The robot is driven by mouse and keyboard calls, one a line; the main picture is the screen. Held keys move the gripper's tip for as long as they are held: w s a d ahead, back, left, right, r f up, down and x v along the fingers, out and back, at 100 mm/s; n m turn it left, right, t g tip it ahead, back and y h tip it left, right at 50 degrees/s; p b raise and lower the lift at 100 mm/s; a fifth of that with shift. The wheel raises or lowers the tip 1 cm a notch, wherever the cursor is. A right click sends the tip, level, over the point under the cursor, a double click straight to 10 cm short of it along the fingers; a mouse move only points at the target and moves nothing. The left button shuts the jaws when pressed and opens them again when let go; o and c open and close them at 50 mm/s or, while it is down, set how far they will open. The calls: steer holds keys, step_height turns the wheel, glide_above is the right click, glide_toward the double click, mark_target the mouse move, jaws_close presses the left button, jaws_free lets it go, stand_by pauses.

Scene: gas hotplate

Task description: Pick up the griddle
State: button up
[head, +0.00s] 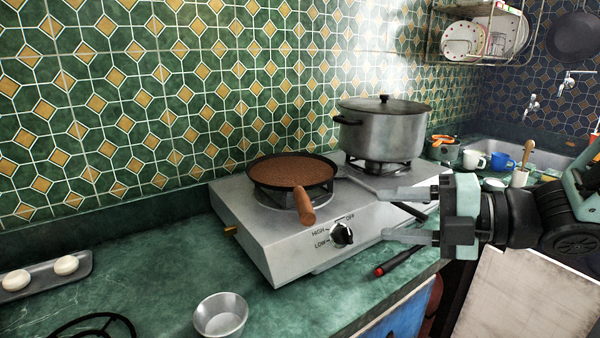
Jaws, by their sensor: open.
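The griddle (270,177) is a round, shallow black pan with a brown inner surface. It sits on the left burner of the gas hotplate (240,234). Its brown handle (305,206) points toward the front of the hotplate. My gripper (364,207) reaches in from the right, its two fingers apart and pointing left, with nothing seen between them. It is to the right of the griddle's handle and apart from it in the picture. The front knob (342,234) of the hotplate shows left of the lower finger.
A large lidded pot (382,133) stands on the right burner, behind my gripper. A small metal bowl (220,315) and a tray (75,266) with white round items are on the counter. A red-tipped black tool (400,260) lies before the hotplate. Mugs (502,161) stand by the sink.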

steer(key=a+p, duration=0.2)
steer(key=p, duration=0.4)
glide_toward(298, 208)
steer(key=f+x, duration=0.1)
steer(key=x, duration=0.4)
steer(key=shift+p+x, duration=0.8)
steer(key=shift+x, duration=1.75)
steer(key=shift+r, duration=0.1)
jaws_close()
steer(key=shift+w+r, duration=0.1)
steer(key=shift+r, duration=0.05)
